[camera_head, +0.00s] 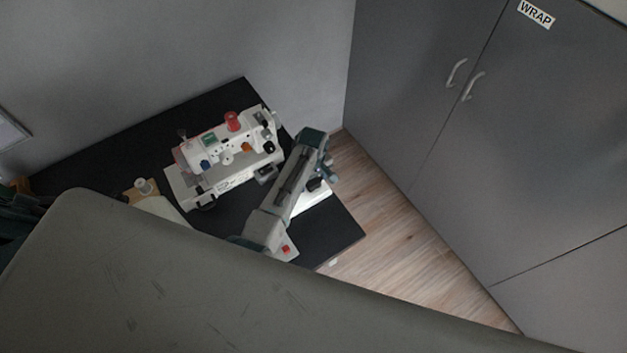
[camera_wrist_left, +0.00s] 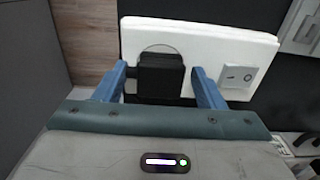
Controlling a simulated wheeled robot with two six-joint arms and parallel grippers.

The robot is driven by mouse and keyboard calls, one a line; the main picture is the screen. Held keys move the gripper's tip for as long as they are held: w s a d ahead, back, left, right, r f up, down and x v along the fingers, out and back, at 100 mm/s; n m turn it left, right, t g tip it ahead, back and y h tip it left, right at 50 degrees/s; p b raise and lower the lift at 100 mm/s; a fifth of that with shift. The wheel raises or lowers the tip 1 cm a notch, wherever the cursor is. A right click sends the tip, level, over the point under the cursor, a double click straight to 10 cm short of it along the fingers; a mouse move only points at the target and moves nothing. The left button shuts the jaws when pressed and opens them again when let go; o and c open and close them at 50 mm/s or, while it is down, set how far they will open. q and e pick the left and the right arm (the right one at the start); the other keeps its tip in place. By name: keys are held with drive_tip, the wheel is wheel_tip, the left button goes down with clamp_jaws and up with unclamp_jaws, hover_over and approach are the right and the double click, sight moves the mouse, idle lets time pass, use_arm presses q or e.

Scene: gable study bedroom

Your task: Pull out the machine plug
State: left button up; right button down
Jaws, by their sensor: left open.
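The black machine plug (camera_wrist_left: 160,72) sits in the round socket of a white power strip (camera_wrist_left: 210,47), which has a rocker switch at its right in the left wrist view. My left gripper (camera_wrist_left: 158,78) is open, with one blue finger on each side of the plug. A gap shows at the right finger; the left finger is very close to the plug, and I cannot tell if it touches. In the head view, the power strip (camera_head: 313,202) lies on the black table, partly hidden by my left arm. The white sewing machine (camera_head: 228,160) stands to the left. My right gripper is not in view.
The black table (camera_head: 110,150) stands against the grey wall. A spool on a wooden piece (camera_head: 143,187) is left of the machine. A grey cabinet (camera_head: 430,130) stands to the right, with bare wooden floor (camera_head: 395,225) between.

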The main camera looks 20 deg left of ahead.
use_arm(q)
drive_tip(key=shift+p, duration=0.35)
idle(0.4)
drive_tip(key=c, duration=1.3)
drive_tip(key=shift+r, duration=3)
